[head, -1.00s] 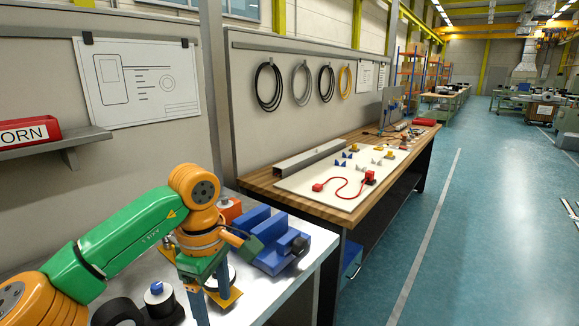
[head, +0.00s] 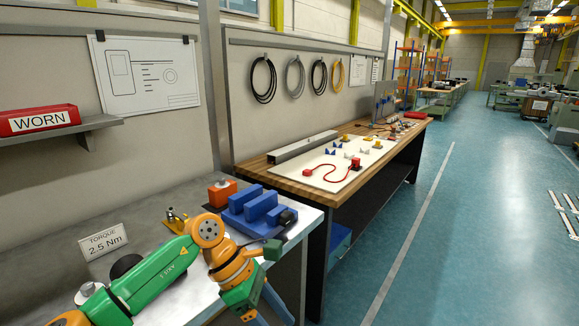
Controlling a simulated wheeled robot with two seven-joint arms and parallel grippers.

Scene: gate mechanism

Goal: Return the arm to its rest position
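My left arm, green and orange, comes in from the lower left. Its gripper (head: 272,308) points down at the bottom of the head view, past the front edge of the workbench (head: 205,290). Its two blue fingers look apart with nothing seen between them; the tips are cut off by the frame. A small brass-yellow fixture (head: 177,221) stands on the bench behind the arm, apart from the gripper. My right gripper is not in view.
A blue vise-like block (head: 258,211) and an orange block (head: 222,193) sit behind the gripper. A torque sign (head: 104,241) stands at left. A wooden-topped bench (head: 290,186) stands beyond.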

